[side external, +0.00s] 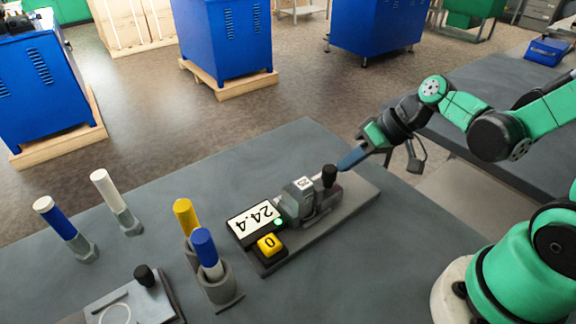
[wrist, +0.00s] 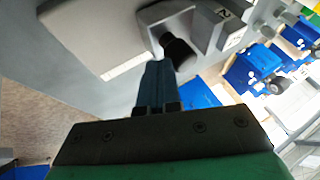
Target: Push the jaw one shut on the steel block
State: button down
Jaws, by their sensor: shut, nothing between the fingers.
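A grey clamp device stands on a dark base plate (side external: 352,203) on the table. Its display (side external: 256,221) reads 24.4, with a green light beside it and a yellow button (side external: 269,245) marked 0. A pale steel block (side external: 299,193) with a white label sits behind a grey jaw piece, also seen in the wrist view (wrist: 226,22).
A yellow-topped cylinder (side external: 185,212) and a blue-topped one (side external: 204,250) stand in holders left of the device. White (side external: 105,187) and blue (side external: 60,222) ones stand farther left. A plate with a black knob (side external: 144,275) lies at the front left. The table behind the device is clear.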

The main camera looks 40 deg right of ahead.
jog(key=d, duration=0.3)
jog(key=shift+s+d, duration=0.25)
jog(key=shift+d, duration=0.1)
jog(key=v, duration=1)
jog(key=shift+s+a, duration=0.1)
jog(key=shift+a, duration=0.05)
dwell(0.4)
jog(key=w+a+f+t+h, duration=0.1)
jog(key=w+a+t+h, duration=0.1)
jog(key=a+h, duration=0.3)
jog(key=shift+w+a+f+n, duration=0.3)
jog(key=shift+w+a, duration=0.2)
jog(key=shift+a, duration=0.75)
dwell(0.6)
